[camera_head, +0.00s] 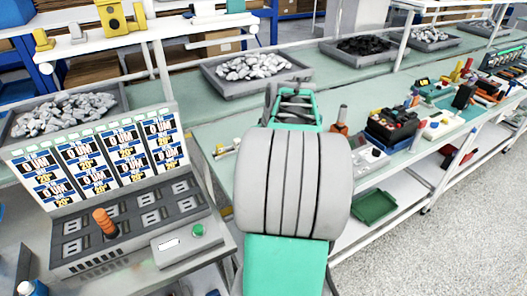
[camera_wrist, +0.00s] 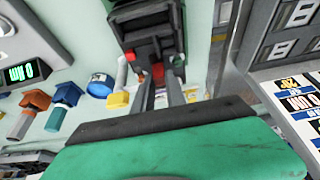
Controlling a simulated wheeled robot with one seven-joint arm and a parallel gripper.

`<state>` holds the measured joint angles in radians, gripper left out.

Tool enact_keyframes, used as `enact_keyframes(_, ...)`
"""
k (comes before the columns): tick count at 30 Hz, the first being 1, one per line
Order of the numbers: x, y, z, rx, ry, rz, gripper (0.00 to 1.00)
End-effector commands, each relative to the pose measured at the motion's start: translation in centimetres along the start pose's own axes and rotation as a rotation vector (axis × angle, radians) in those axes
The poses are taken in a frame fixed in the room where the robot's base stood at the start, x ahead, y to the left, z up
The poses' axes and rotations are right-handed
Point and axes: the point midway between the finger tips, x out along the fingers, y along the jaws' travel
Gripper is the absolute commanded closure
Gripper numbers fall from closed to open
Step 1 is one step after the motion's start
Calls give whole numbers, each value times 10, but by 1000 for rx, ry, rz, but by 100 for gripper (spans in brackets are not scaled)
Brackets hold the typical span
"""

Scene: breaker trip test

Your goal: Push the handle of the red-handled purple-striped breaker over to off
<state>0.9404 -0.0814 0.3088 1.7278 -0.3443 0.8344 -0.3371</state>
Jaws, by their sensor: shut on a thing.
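In the wrist view my gripper (camera_wrist: 159,78) points at a dark block (camera_wrist: 142,20) with grey and dull red parts. I cannot tell whether this is the breaker's handle, and I see no purple stripe. The head view shows my gripper (camera_head: 293,98) only partly, over the green bench top, with my own arm hiding what is under it.
A test panel (camera_head: 110,240) with dark sockets and an orange handle (camera_head: 104,222) stands at left. Trays of metal parts (camera_head: 257,90) line the bench's back. A black-and-red device (camera_head: 392,127) and other small items crowd the right. Open floor lies at lower right.

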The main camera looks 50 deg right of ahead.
Motion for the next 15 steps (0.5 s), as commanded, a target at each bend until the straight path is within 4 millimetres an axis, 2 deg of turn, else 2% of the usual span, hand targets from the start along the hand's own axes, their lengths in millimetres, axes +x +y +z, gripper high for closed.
enact_keyframes(11, 0, 0, 0, 0, 1, 0, 100)
enact_keyframes(15, 4, 1, 6, 2, 42, 2, 100)
